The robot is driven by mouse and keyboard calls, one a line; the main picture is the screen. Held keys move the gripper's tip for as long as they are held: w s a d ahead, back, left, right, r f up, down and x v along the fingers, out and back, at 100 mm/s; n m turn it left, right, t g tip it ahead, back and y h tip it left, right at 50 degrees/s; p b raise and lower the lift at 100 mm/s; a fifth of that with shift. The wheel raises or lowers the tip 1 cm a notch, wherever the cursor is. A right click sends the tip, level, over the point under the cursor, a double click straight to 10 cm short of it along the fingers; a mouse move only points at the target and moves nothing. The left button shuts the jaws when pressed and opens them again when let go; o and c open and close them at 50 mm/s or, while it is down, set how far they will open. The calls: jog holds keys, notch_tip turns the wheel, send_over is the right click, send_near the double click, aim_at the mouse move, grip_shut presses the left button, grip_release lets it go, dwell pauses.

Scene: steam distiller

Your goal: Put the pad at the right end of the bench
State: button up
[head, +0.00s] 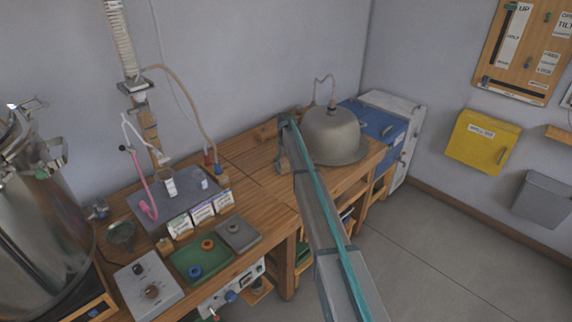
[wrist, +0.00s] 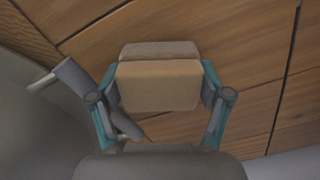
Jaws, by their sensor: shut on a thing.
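The pad (wrist: 158,86) is a tan, block-like piece between the two fingers of my gripper (wrist: 160,92) in the wrist view. My gripper is shut on it, with one teal-edged finger at each side. A browner face shows along its far edge. Wooden bench boards lie beneath; I cannot tell whether the pad touches them. In the head view my gripper (head: 282,162) is over the right part of the bench (head: 255,165), just left of the grey dome (head: 333,135). My arm hides part of this area, and the pad is not clear there.
The dome fills much of the bench's right end, with a hose on top; its grey curve is close at left in the wrist view (wrist: 35,125). A blue box (head: 378,122) stands beyond it. Trays (head: 200,260), small packets and a steel pot (head: 40,220) are to the left.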

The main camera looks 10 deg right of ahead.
aim_at(286, 161)
jog(key=shift+f, duration=0.2)
jog(key=o, duration=0.9)
jog(key=shift+o, duration=0.2)
notch_tip(286, 161, up, 12)
jog(key=b, duration=0.3)
jog(key=shift+r, duration=0.2)
